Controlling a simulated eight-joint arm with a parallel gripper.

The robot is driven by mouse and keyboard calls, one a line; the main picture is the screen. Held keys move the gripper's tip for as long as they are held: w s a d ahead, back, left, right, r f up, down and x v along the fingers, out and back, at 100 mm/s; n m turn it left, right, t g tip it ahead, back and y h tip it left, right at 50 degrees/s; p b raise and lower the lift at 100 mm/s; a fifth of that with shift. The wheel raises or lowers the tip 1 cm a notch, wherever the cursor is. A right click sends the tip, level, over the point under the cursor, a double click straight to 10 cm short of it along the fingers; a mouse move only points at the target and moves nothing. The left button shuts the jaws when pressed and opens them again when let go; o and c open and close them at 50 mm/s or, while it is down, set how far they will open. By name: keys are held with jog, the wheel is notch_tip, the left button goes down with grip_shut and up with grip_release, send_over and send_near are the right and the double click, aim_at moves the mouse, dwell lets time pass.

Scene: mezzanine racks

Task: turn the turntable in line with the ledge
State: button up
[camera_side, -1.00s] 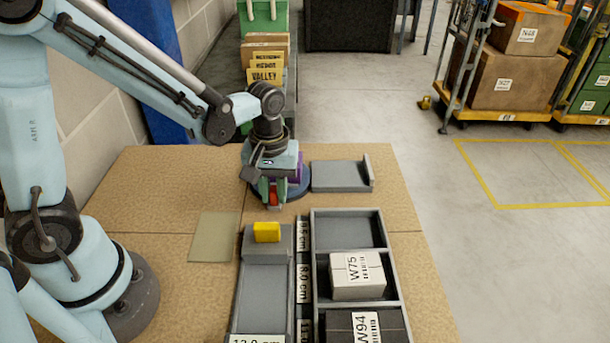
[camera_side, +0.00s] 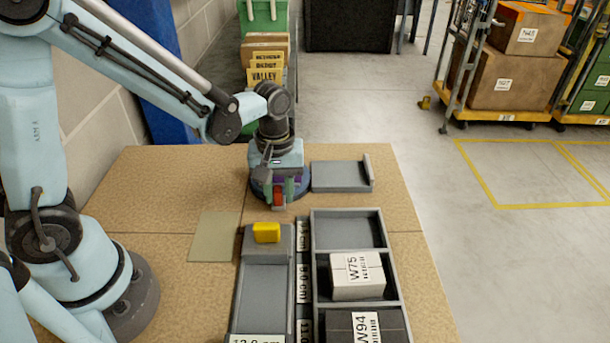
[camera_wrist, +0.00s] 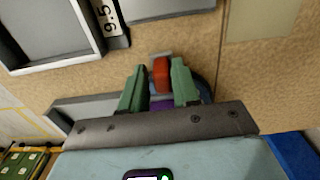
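The turntable is a dark blue disc (camera_side: 258,190), mostly hidden under my gripper; part of its edge shows in the wrist view. A purple part and an upright red piece (camera_side: 278,198) are on it. The ledge (camera_side: 338,176), a grey plate with a raised right end, lies just right of the disc. My gripper (camera_side: 278,190) points down over the turntable. Its green fingers stand on either side of the red piece (camera_wrist: 161,75). In the wrist view (camera_wrist: 160,82) a narrow gap shows at the left finger, and the right finger looks very close; contact is unclear.
A grey channel (camera_side: 265,290) with a yellow block (camera_side: 267,232) stands in front. Beside it, a grey divided tray (camera_side: 347,215) holds a white box (camera_side: 357,275) and a dark box (camera_side: 365,327). A flat tan-green square (camera_side: 214,237) lies left; the table around it is clear.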

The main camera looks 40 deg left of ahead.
jog(key=shift+o, duration=1.1)
jog(key=shift+r, duration=0.1)
notch_tip(320, 180, up, 12)
jog(key=s+a+m+t, duration=0.3)
jog(key=s+m+t, duration=0.2)
jog(key=m+t, duration=0.2)
jog(key=shift+a+f+m, duration=0.3)
jog(key=shift+a+m, duration=0.1)
jog(key=shift+m, duration=0.7)
